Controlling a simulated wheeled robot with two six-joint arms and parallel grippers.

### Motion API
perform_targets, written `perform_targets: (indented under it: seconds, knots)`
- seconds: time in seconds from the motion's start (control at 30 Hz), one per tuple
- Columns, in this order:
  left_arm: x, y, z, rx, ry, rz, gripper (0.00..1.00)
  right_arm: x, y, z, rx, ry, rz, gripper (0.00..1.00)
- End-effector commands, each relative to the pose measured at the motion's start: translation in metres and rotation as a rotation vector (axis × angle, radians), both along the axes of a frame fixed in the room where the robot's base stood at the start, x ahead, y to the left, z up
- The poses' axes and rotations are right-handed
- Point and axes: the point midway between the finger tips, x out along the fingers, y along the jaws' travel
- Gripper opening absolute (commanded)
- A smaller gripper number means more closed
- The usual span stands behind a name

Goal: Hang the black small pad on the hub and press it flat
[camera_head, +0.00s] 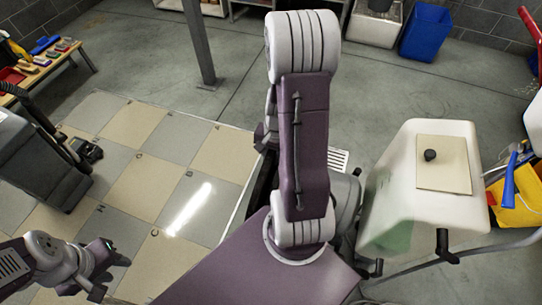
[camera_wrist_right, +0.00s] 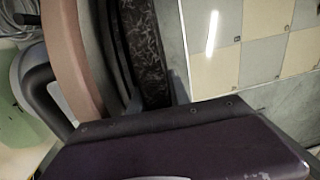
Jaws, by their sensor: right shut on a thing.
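In the right wrist view a dark, patterned pad (camera_wrist_right: 146,45) stands nearly edge-on, close to the camera; I take it to be the black small pad. My right gripper is shut on it, with its fingers largely hidden or blurred among the dark shapes. A black round knob (camera_head: 430,155), possibly the hub, sits on a beige square plate (camera_head: 455,172) on a white tank-like body (camera_head: 400,205), well apart from my visible arm. My left gripper (camera_head: 112,277) is at the bottom left of the head view, open and empty, over the floor.
A grey machine (camera_head: 35,160) stands at the left, by a bench (camera_head: 50,70) with colourful items. A blue bin (camera_head: 425,32) is at the back right, and a yellow bucket (camera_head: 515,205) at the right edge. The checkered floor (camera_head: 150,185) is largely clear.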

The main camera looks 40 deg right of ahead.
Motion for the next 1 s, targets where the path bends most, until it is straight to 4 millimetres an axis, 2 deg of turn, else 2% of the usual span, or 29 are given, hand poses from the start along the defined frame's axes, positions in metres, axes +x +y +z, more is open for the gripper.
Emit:
perform_targets:
  seconds: [1.0]
  knots:
    - [0.000, 0.000, 0.024, 0.000, 0.000, 0.000, 0.36, -0.001, 0.000, 0.001, -0.019, 0.037, 0.000, 0.00]
